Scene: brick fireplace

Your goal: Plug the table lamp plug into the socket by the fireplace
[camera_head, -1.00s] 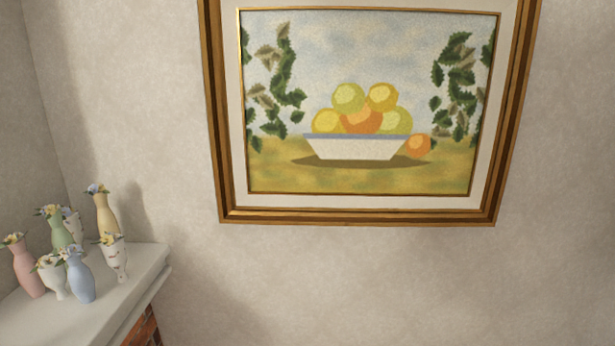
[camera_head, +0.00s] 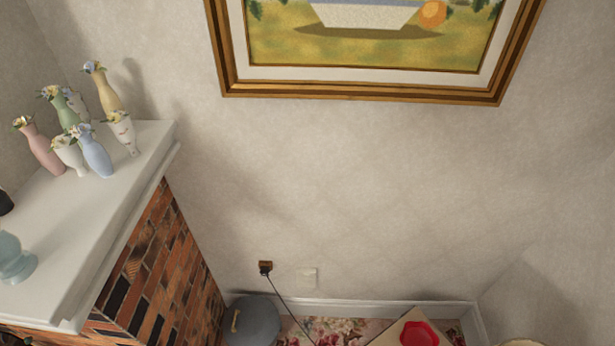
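A small brown block (camera_head: 265,267) sits low on the wall right of the brick fireplace (camera_head: 165,265). A thin dark cord (camera_head: 290,309) runs from it down to the right towards the floor. I cannot tell whether the block is a socket, a plug or both. A pale wall plate (camera_head: 308,278) is just right of it, too small to make out its face. I cannot identify the table lamp for sure. Neither of my grippers is in view.
Several small vases (camera_head: 95,152) and a teal glass object (camera_head: 14,260) stand on the white mantel (camera_head: 75,225). A grey rounded object (camera_head: 252,322) is by the fireplace. A tan surface with a red item (camera_head: 418,333) is at bottom right. A framed picture (camera_head: 360,92) hangs above.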

